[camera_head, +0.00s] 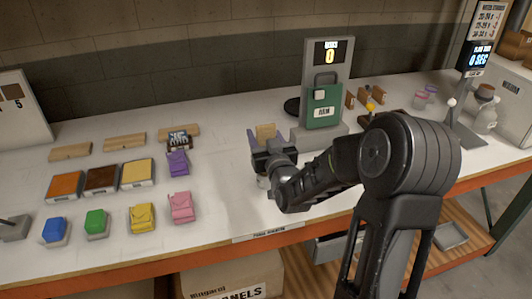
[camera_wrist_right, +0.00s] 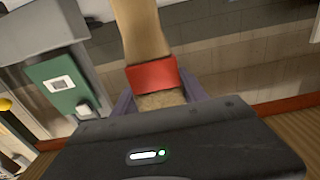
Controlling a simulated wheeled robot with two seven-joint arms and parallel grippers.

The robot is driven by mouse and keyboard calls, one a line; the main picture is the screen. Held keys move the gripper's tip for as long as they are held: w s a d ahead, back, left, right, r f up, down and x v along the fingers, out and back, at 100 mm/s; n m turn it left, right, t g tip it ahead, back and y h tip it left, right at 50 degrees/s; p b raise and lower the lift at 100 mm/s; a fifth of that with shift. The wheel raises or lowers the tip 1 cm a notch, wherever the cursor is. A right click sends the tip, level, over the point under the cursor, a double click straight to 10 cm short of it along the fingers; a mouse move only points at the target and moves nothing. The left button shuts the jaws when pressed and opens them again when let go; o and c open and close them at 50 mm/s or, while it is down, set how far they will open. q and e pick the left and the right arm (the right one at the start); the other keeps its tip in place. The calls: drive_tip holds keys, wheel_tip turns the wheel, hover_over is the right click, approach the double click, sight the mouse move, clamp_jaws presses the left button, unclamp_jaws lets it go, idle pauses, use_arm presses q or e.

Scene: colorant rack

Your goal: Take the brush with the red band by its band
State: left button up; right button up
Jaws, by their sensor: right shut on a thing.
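The brush shows large in the right wrist view, with a tan handle (camera_wrist_right: 138,28), a red band (camera_wrist_right: 151,75) and a brownish part (camera_wrist_right: 160,100) below the band. My right gripper (camera_wrist_right: 160,93) is shut on the brush, its purple fingers on either side near the band's lower edge; the exact contact is partly hidden by the gripper body. In the head view my right gripper (camera_head: 272,138) is over the middle of the table, with a tan piece of the brush (camera_head: 265,131) showing between the fingers. My left gripper is not in view.
A grey stand with a green box (camera_head: 323,107) stands just right of and behind the gripper. Colored blocks and pouches, such as the pink one (camera_head: 181,207), and orange, brown and yellow trays lie to the left. The white table (camera_head: 225,190) is bare left of the gripper.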

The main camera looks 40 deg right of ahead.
drive_tip(key=c, duration=0.7)
drive_tip(key=shift+r, duration=0.1)
wheel_tip(320, 180, up, 10)
drive_tip(key=shift+b, duration=0.45)
